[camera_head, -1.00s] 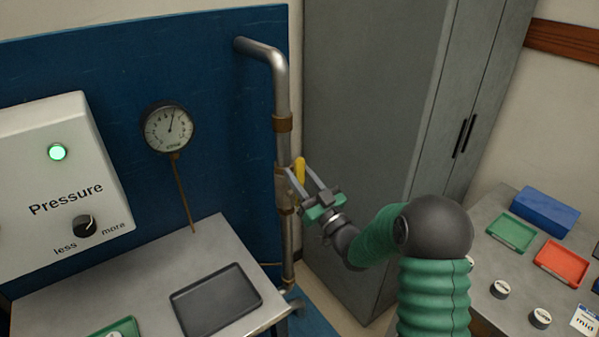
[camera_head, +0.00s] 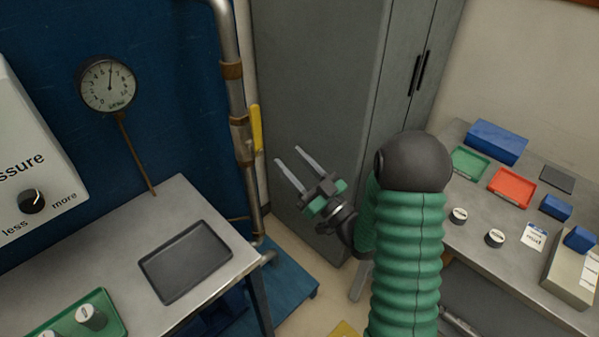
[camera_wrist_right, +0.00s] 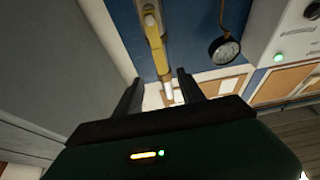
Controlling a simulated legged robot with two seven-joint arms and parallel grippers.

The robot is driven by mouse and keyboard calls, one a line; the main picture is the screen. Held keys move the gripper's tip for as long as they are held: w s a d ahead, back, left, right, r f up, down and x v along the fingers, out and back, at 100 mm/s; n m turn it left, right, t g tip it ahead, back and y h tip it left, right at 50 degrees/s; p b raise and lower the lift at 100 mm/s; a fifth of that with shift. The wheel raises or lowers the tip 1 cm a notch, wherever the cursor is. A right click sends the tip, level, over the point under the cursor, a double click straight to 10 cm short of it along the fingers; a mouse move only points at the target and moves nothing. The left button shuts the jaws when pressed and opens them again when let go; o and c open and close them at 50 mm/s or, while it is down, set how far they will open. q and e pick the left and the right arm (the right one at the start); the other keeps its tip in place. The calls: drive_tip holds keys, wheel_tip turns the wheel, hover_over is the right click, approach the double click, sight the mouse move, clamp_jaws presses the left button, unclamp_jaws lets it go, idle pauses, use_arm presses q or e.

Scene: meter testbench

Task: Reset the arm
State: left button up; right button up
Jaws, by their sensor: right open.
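My right gripper (camera_head: 292,167) is open and empty in the head view, in front of the grey cabinet. Its two fingers point up and to the left, apart from the pipe. My green right arm (camera_head: 408,260) comes up from the bottom. The yellow valve handle (camera_head: 256,128) is beside the metal pipe (camera_head: 239,130), left of the gripper and clear of it. In the right wrist view the open fingers (camera_wrist_right: 160,92) show with nothing gripped between them, and the yellow handle (camera_wrist_right: 157,50) is beyond them. My left gripper is not in view.
The grey cabinet (camera_head: 320,80) stands behind the gripper. The left bench has a dark tray (camera_head: 186,262) and a green tray (camera_head: 112,325) with white-topped cylinders. The right bench holds a red tray (camera_head: 512,188), a green tray (camera_head: 470,163) and blue boxes. A gauge (camera_head: 107,85) hangs on the blue panel.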

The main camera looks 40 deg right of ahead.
drive_tip(key=shift+v, duration=1.35)
